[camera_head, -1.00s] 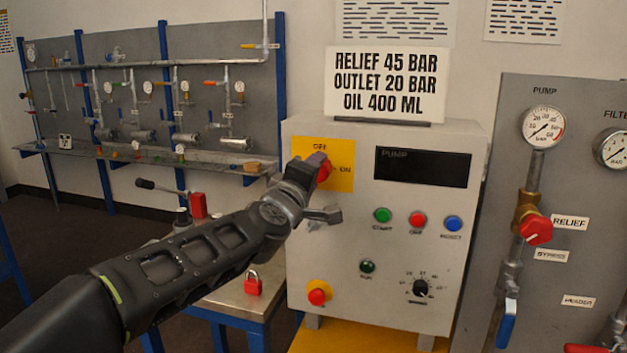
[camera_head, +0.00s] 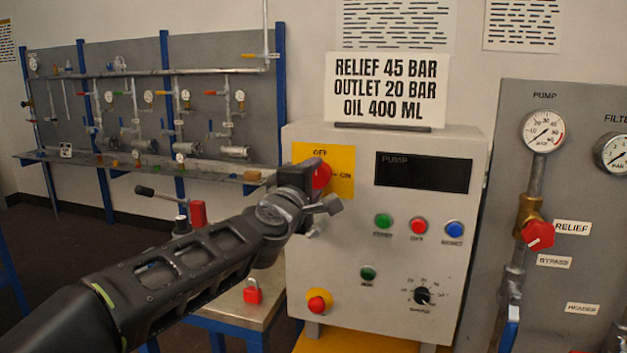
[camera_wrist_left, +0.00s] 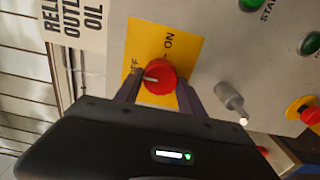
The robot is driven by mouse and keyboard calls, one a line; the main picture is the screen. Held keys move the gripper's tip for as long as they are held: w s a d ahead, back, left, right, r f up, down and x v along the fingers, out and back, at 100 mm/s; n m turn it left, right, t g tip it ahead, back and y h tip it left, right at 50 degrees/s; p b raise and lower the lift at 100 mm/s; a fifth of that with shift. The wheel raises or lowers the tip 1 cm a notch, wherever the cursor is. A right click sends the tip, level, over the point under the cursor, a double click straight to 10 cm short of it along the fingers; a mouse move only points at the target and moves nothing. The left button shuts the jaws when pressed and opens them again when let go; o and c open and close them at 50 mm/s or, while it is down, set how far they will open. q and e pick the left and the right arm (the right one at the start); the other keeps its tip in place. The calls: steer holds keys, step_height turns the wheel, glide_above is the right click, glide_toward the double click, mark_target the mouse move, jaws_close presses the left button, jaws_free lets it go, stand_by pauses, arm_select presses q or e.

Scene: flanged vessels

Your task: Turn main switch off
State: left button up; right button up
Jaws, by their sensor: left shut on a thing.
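The main switch is a red round knob (camera_head: 322,174) on a yellow plate (camera_head: 341,182) marked OFF at the top and ON at the right, at the upper left of the grey control box. My left gripper (camera_head: 311,177) is shut on the knob and hides part of it. In the left wrist view the knob (camera_wrist_left: 160,77) sits between the two fingers of my gripper (camera_wrist_left: 158,88). Its white mark points to the picture's left, toward the partly hidden OFF label. My right gripper is not in view.
The control box (camera_head: 412,145) has a dark display (camera_head: 423,172), several buttons, a black dial (camera_head: 422,296) and a red knob on yellow (camera_head: 319,302) below. A gauge panel (camera_head: 575,185) is at the right.

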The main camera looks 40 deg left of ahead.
arm_select(q)
steer(key=o, duration=1.4)
steer(key=shift+c, duration=0.2)
steer(key=shift+s, duration=0.1)
steer(key=v, duration=0.7)
steer(key=shift+s+d+p, duration=0.15)
steer(key=shift+s+p, duration=0.15)
steer(key=shift+p, duration=0.15)
